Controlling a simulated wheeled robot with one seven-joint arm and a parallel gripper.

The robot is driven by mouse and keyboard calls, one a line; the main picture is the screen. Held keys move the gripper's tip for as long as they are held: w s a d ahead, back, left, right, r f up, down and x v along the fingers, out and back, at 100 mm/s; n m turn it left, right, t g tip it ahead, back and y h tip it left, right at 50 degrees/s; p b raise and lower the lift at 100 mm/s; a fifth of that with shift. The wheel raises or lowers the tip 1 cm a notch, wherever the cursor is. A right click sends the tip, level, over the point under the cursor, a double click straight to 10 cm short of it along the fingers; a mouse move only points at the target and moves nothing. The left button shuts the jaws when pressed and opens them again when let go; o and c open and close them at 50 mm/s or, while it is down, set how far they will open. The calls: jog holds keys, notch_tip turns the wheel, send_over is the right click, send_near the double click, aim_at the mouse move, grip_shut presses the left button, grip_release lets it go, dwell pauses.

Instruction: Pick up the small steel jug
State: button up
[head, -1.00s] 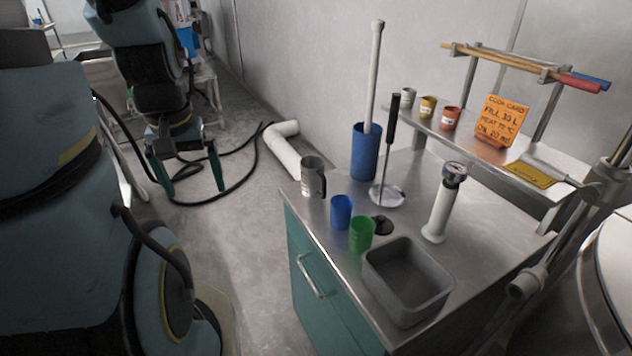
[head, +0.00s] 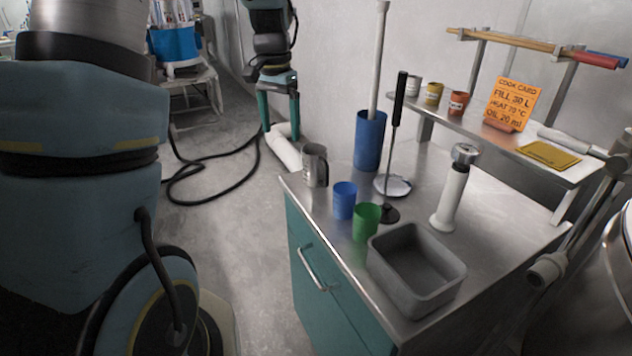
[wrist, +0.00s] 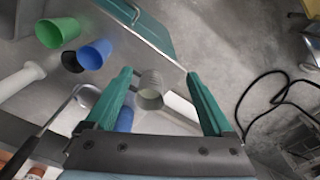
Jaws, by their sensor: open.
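The small steel jug (head: 315,166) stands upright at the back left corner of the steel worktop (head: 470,215) in the head view. Its dark handle is on the right side. My gripper (head: 281,122) is open and empty, pointing down, above and a little left of the jug in the picture. In the wrist view the jug (wrist: 150,90) shows between the two green fingers of my gripper (wrist: 160,75), nearer the left finger. I see no contact between fingers and jug.
A blue cup (head: 344,200), green cup (head: 366,221) and grey bin (head: 415,268) stand along the front edge. A tall blue holder (head: 369,140) with a white rod and a black-handled ladle (head: 397,150) are close to the jug's right. Open floor lies left.

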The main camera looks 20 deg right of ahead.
jog(key=d+f+m, duration=0.1)
jog(key=d, duration=0.3)
jog(key=w+d+m+b, duration=0.1)
jog(key=d, duration=0.2)
jog(key=d+f+m, duration=0.1)
jog(key=d+m, duration=0.1)
jog(key=d, duration=0.2)
jog(key=shift+w+d+f+b, duration=0.25)
jog(key=shift+d+f+b, duration=0.05)
send_over(324, 160)
jog(key=f, duration=0.4)
jog(key=shift+d+f+p, duration=0.15)
jog(key=shift+d+p, duration=0.15)
jog(key=shift+p, duration=0.1)
jog(key=shift+a+f+p, duration=0.15)
jog(key=shift+f+p, duration=0.35)
jog(key=shift+f, duration=0.9)
jog(key=shift+a+f+p, duration=0.15)
jog(key=shift+f+p, duration=0.35)
jog(key=shift+f, duration=0.85)
grip_shut()
